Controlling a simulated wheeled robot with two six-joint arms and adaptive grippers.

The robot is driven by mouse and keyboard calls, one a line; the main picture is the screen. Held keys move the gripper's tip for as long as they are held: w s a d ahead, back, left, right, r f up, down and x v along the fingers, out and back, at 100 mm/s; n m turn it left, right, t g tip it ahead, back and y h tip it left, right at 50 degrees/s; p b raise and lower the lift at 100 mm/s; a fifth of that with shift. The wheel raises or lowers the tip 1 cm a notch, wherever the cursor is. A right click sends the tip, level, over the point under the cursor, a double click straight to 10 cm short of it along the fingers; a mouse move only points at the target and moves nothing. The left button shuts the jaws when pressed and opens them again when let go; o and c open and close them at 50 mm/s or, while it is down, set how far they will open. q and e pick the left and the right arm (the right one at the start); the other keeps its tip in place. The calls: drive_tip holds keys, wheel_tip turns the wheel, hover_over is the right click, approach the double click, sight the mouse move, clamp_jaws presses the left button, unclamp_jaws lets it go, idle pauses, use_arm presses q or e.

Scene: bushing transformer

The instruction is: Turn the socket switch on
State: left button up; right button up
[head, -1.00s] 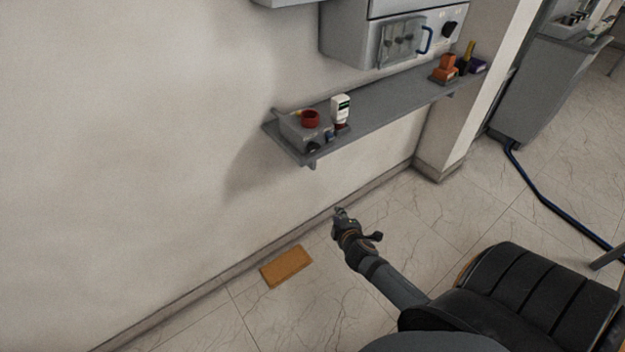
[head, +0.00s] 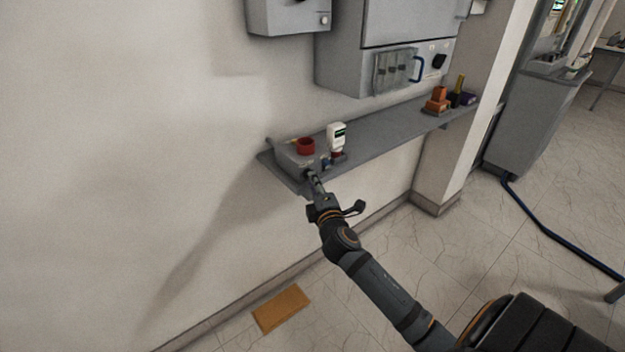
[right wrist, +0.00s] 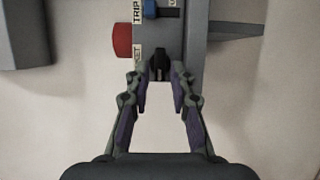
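The socket switch (right wrist: 160,68) is a black knob on the grey control box (right wrist: 194,40), beside a label that reads "KET". In the right wrist view my right gripper (right wrist: 161,78) is open, with its fingertips on either side of the knob. I cannot tell whether they touch it. In the head view my right gripper (head: 314,184) reaches the front of the grey box (head: 291,159) on the shelf and hides most of the knob. My left gripper is not in view.
A red button (head: 305,146) tops the box. A blue switch (right wrist: 149,9) sits beside the "TRIP" label. A white device (head: 336,137) stands right of the box on the shelf (head: 385,130). Cabinets hang above. An orange-brown plate (head: 281,308) lies on the floor.

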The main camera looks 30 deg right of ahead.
drive_tip(key=shift+x, duration=0.85)
clamp_jaws()
